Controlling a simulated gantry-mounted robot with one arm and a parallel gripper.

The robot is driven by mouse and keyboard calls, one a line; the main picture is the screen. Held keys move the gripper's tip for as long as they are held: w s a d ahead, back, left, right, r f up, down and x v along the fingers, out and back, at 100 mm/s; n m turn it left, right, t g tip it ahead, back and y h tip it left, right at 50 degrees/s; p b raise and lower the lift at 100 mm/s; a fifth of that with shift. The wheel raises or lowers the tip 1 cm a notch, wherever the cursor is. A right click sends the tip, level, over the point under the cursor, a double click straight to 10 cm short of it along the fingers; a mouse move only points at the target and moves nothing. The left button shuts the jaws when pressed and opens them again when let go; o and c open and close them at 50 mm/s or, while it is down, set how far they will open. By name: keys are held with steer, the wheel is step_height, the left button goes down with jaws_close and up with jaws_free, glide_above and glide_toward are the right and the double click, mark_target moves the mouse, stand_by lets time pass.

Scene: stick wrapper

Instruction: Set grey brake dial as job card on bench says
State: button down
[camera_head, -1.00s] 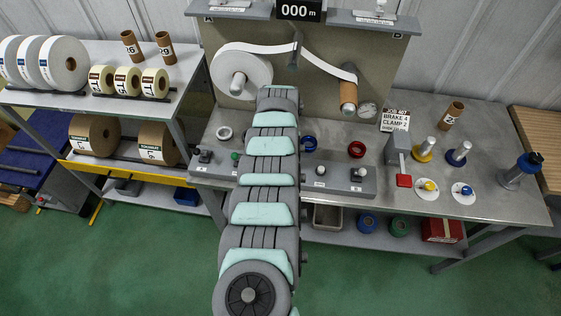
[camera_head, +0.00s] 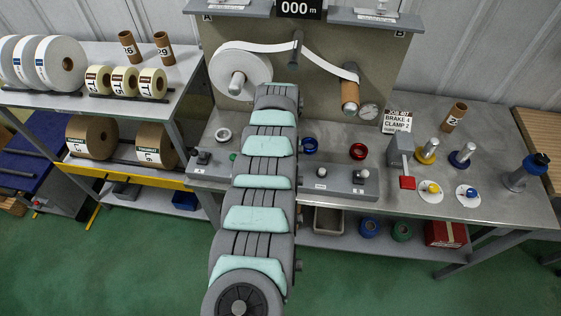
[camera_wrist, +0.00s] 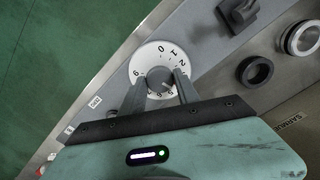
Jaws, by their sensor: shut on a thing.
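The grey brake dial is a round grey knob (camera_wrist: 159,77) on a white numbered disc (camera_wrist: 149,57) in the wrist view. The digits 0, 1 and 2 show along its upper right side. A small light mark shows at the knob's lower right, but its exact setting cannot be read. My gripper (camera_wrist: 160,84) is shut on the knob, one finger on each side. My arm hides the dial in the head view. The job card (camera_head: 397,120) stands upright at the back of the bench and reads BRAKE 4, CLAMP 2.
A black knob (camera_wrist: 240,12) and a dark ring (camera_wrist: 255,71) lie near the dial in the wrist view. A red ring (camera_head: 358,151), a blue ring (camera_head: 310,145) and a grey lever box (camera_head: 401,150) stand on the bench. The white roll (camera_head: 240,75) stands behind my arm.

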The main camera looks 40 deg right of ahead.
stand_by(0.3)
steer(key=c, duration=0.9)
jaws_free()
steer(key=shift+r, duration=0.1)
step_height(320, 180, up, 11)
steer(key=shift+f, duration=0.2)
